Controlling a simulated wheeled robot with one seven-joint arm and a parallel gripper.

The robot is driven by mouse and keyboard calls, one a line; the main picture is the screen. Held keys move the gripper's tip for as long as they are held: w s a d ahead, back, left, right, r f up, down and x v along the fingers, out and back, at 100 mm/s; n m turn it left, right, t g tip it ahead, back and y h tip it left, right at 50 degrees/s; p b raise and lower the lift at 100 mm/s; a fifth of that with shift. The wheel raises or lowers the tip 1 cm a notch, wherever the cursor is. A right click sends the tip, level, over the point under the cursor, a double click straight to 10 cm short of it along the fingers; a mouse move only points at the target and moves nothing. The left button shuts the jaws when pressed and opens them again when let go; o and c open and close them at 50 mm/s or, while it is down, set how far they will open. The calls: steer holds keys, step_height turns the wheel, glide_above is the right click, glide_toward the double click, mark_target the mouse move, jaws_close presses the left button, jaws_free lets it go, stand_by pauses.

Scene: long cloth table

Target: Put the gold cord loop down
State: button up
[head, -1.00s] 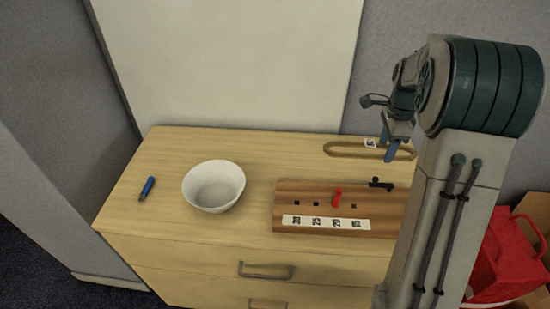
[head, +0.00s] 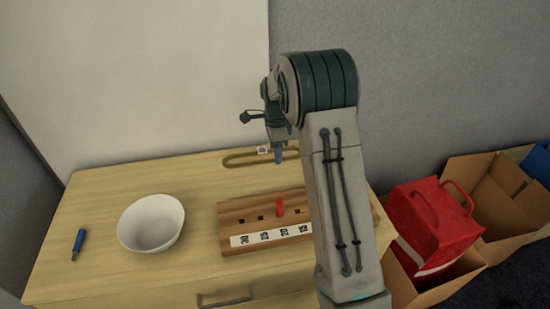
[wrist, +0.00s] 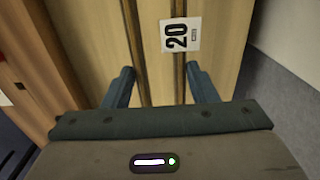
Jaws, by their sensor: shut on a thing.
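The gold cord loop (head: 236,163) is a long narrow loop with a small white tag (head: 262,150). In the head view it shows over the back of the wooden top, behind the peg board. My gripper (head: 279,157) is shut on the loop near its right end. In the wrist view the fingers (wrist: 158,80) stand on either side of two dark strands of the loop (wrist: 182,72), and the tag (wrist: 180,35) reads 20. I cannot tell whether the loop touches the top. My arm hides part of the board.
A brown peg board (head: 229,210) with a red peg (head: 279,206) and a label strip lies in front of the loop. A white bowl (head: 151,223) and a blue-handled tool (head: 78,243) are to its left. A red bag (head: 432,220) in cardboard boxes stands right. The back left top is clear.

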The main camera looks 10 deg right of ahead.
steer(key=shift+f, duration=2.05)
steer(key=shift+f, duration=0.1)
steer(key=o, duration=1)
steer(key=shift+c, duration=0.2)
